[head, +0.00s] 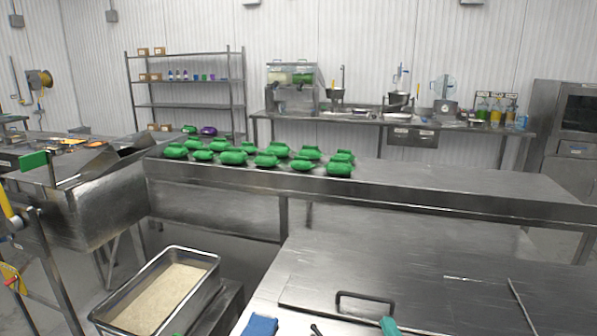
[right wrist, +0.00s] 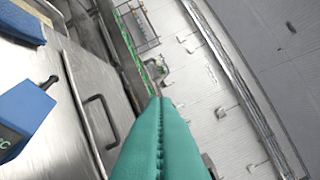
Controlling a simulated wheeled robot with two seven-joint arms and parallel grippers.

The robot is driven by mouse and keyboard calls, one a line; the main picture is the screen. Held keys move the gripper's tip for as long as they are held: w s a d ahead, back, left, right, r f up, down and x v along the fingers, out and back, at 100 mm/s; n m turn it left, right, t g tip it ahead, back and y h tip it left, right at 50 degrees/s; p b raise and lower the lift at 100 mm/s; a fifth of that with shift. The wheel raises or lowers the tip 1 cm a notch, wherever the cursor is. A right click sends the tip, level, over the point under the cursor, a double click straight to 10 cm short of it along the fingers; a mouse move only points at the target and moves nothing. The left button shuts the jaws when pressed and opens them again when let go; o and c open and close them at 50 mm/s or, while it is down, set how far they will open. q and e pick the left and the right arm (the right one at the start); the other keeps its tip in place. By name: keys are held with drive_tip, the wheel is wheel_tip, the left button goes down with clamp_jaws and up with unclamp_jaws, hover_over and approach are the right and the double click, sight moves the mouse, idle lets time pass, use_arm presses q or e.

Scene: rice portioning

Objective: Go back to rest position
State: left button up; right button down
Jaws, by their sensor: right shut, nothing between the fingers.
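My right gripper has teal fingers, and only their tips (head: 388,325) show at the bottom edge of the head view, over the steel counter near a black handle (head: 365,296). In the right wrist view its two fingers (right wrist: 160,105) lie pressed together along a seam, with nothing between them. They are apart from the counter items. My left gripper cannot be made out in these views.
A blue object (head: 260,326) is on the near counter, left of my right gripper. A deep pan of rice (head: 207,258) stands lower left. Several green packs (head: 233,157) rest on the long steel table (head: 420,183). The near counter's right part is mostly clear.

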drive_tip(key=s+d+f+m+g+h, duration=0.1)
drive_tip(key=s+d+f+m+g, duration=0.25)
drive_tip(key=f, duration=0.45)
drive_tip(key=s+d+f+m+g+h, duration=0.1)
drive_tip(key=s+d+f+m+g, duration=0.1)
drive_tip(key=s+f+m+g, duration=0.7)
drive_tip(key=s+f+g, duration=0.3)
drive_tip(key=s+f, duration=0.45)
drive_tip(key=s+f+g, duration=0.1)
drive_tip(key=s+f, duration=0.2)
drive_tip(key=f, duration=2.3)
drive_tip(key=s+d+f+g, duration=0.1)
drive_tip(key=s+d+f, duration=0.1)
drive_tip(key=s+f, duration=1.3)
drive_tip(key=shift+s+d+n, duration=0.4)
drive_tip(key=shift+s+n, duration=0.05)
drive_tip(key=shift+s, duration=0.15)
